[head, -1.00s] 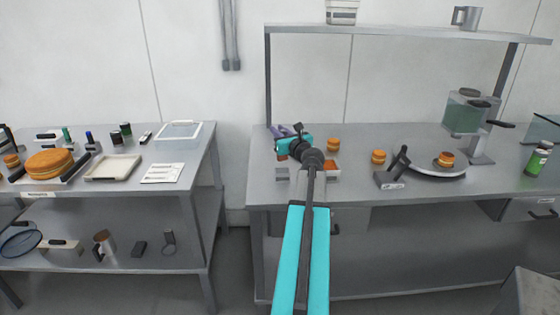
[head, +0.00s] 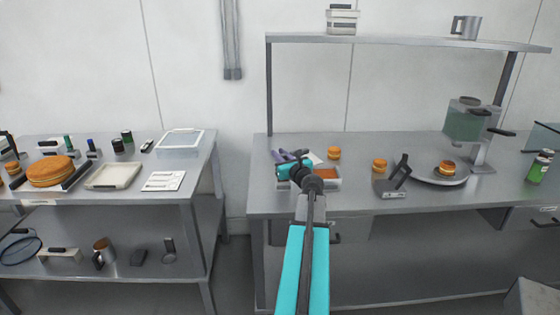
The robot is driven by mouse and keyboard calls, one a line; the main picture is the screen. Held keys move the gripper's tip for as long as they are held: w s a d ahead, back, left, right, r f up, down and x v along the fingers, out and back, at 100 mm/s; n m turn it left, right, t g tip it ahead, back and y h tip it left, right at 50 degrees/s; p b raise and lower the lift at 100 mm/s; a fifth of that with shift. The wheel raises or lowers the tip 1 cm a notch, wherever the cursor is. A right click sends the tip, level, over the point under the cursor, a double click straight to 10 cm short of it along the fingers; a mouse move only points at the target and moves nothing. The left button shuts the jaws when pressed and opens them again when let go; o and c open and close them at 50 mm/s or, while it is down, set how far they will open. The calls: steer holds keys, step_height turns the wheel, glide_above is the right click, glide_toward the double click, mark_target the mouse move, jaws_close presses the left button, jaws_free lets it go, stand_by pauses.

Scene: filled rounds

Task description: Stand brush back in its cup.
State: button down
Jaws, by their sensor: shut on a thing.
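My gripper (head: 288,157) is over the left end of the right-hand bench, beside a small pale tray (head: 338,183) with orange contents. My wrist and forearm cover part of this spot. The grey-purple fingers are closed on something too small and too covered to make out. I cannot pick out the brush in the head view.
The right bench (head: 420,204) also bears several small round buns, a dark angled stand (head: 394,180), a plate (head: 431,177) with a filled round, a dispenser (head: 466,122) and a green jar (head: 539,166). The left bench is crowded. A floor gap separates the benches.

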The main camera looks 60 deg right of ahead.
steer(key=shift+f, duration=1.1)
steer(key=shift+f, duration=0.15)
steer(key=c, duration=1.7)
jaws_free()
steer(key=shift+o, duration=0.2)
steer(key=b+v, duration=0.2)
steer(key=v, duration=1)
